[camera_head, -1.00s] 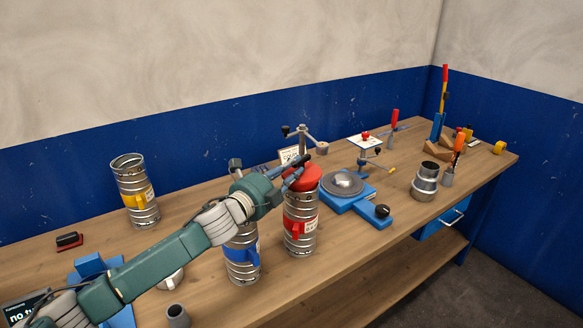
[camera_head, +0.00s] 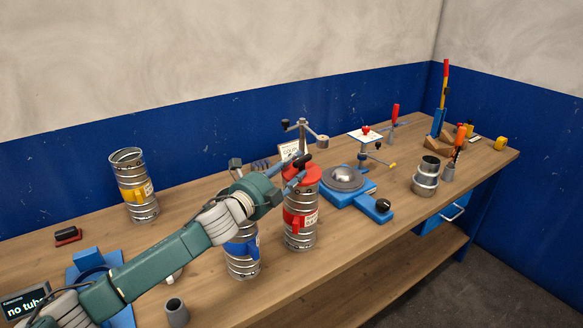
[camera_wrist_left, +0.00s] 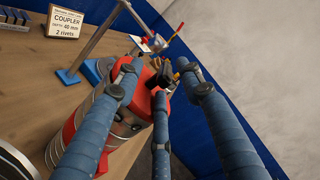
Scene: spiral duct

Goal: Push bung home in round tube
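A round ribbed metal tube (camera_head: 300,238) with a red clamp band stands upright on the bench. A red bung (camera_head: 308,174) sits at its top end; its depth in the tube cannot be told. My left gripper (camera_head: 297,171) is at the bung's top, partly covering it. In the left wrist view my gripper's blue fingers (camera_wrist_left: 162,92) are spread apart, with the red bung (camera_wrist_left: 134,100) behind and between them. Whether they touch it is unclear. My right gripper is not in view.
A blue-banded tube (camera_head: 242,263) stands just left, behind my forearm. A yellow-banded tube (camera_head: 135,192) is farther left. A blue fixture with a grey dome (camera_head: 345,178) is close on the right. A grey stepped coupler (camera_head: 426,178) stands farther right. A coupler sign (camera_wrist_left: 66,22) stands behind.

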